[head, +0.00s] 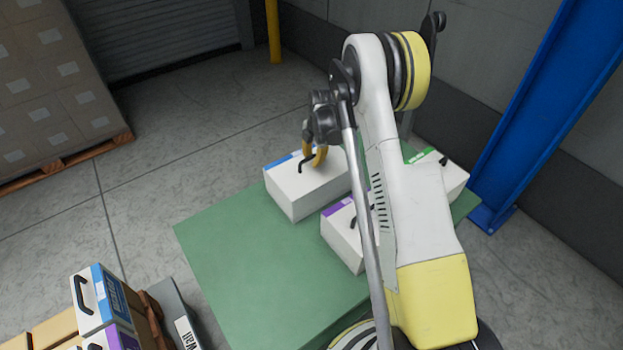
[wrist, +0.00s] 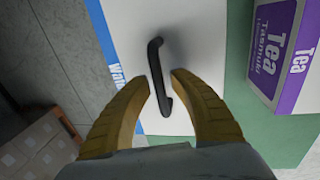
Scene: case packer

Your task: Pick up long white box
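The long white box (head: 297,190) with a blue label strip lies on the green table, at its far side. Its white top and black handle (wrist: 157,72) show in the wrist view, with the blue strip along the left edge. My gripper (wrist: 161,80) is over this box, its two yellow curved fingers spread apart on either side of the handle's near end. In the head view my gripper (head: 313,160) is at the top of the box by the handle. I cannot tell whether the fingers touch the handle.
A purple-labelled tea box (wrist: 285,50) stands right of the white box. A green-labelled box (head: 448,178) is farther right, partly behind my arm. The green table (head: 230,260) is clear at left and front. A pallet of cartons (head: 50,90) and a blue post (head: 540,110) stand beyond.

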